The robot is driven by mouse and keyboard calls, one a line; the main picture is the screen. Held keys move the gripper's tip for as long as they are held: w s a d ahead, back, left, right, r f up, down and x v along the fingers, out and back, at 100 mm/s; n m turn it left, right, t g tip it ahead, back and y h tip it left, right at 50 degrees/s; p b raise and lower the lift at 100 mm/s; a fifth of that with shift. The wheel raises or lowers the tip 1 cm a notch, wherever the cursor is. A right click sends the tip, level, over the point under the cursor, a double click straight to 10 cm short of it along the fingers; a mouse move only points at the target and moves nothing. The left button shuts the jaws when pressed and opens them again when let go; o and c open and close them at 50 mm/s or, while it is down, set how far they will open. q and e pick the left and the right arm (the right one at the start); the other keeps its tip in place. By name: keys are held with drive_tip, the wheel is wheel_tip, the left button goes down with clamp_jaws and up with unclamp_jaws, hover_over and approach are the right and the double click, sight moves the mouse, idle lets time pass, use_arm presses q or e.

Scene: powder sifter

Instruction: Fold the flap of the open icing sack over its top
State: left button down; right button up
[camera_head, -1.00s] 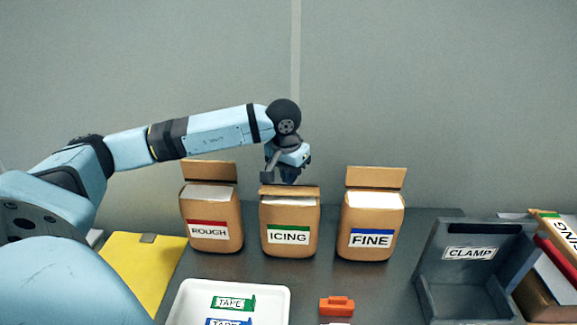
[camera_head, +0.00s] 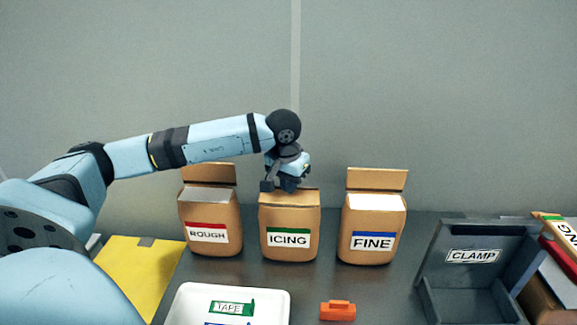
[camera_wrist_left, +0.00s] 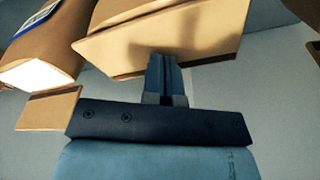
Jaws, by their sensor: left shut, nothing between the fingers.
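The icing sack (camera_head: 290,222), brown with a green-striped label, stands upright between two other sacks. Its flap (camera_head: 295,197) now lies forward over the top, and no white opening shows there. My left gripper (camera_head: 285,186) is shut and empty at the back of the icing sack's top, against or very close to the flap. In the left wrist view the shut fingers (camera_wrist_left: 166,75) reach the edge of a brown panel, the flap (camera_wrist_left: 165,42); contact cannot be told for sure. My right gripper is not in view.
The rough sack (camera_head: 210,222) on the left and the fine sack (camera_head: 372,230) on the right stand with flaps upright.

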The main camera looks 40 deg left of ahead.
use_arm(q)
wheel_tip(320, 180, up, 9)
drive_tip(key=p, duration=0.4)
idle(0.4)
idle(0.5)
